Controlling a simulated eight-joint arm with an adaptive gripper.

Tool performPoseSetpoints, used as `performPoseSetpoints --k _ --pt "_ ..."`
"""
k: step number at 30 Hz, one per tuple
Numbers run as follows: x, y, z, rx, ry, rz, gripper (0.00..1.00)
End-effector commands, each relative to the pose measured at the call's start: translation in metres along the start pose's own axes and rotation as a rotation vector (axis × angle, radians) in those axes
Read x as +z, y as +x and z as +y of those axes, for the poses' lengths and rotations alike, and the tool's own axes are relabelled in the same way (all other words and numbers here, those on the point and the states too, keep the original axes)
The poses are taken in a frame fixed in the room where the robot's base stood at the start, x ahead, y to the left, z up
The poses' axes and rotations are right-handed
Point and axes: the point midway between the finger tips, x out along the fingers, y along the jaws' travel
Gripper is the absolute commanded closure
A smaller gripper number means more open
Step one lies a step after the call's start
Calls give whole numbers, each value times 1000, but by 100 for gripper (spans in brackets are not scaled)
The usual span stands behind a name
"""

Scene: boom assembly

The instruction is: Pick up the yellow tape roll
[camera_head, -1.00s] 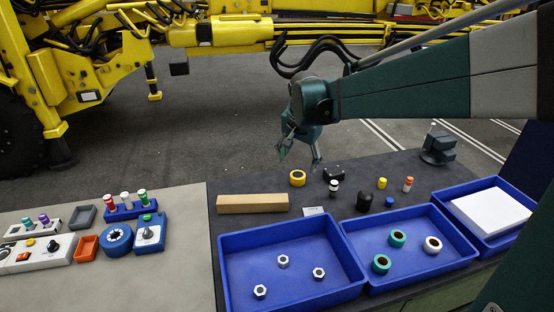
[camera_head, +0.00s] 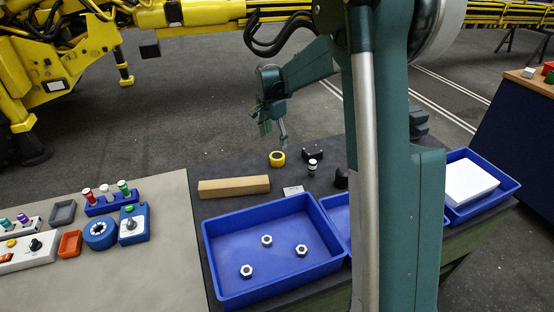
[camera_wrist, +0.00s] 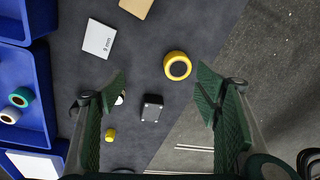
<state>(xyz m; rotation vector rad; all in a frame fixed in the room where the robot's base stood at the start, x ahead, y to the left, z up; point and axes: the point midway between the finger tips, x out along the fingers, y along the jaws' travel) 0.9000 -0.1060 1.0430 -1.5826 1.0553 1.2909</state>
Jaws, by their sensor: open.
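The yellow tape roll (camera_head: 277,163) lies on the dark table mat behind the tan block, with a dark centre. In the wrist view the tape roll (camera_wrist: 178,54) lies between the lines of the two fingers, closer to the right fingertip. My gripper (camera_head: 274,136) points down above the roll at the back of the table. In the wrist view my gripper (camera_wrist: 162,82) is open, its green finger pads wide apart, with nothing between them. The roll is apart from both fingers.
A tan block (camera_head: 234,187), a white label card (camera_head: 293,191), a black-and-white item (camera_head: 312,167) and a black bracket (camera_wrist: 152,108) lie near the roll. A blue bin (camera_head: 212,254) holding nuts is in front. My arm hides part of another blue bin (camera_head: 337,207).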

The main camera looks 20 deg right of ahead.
Motion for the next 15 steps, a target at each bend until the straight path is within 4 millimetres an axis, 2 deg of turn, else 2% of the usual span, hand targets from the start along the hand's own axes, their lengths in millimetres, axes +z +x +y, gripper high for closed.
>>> performPoseSetpoints --k 15 --pt "-32 84 -45 88 215 -9 37"
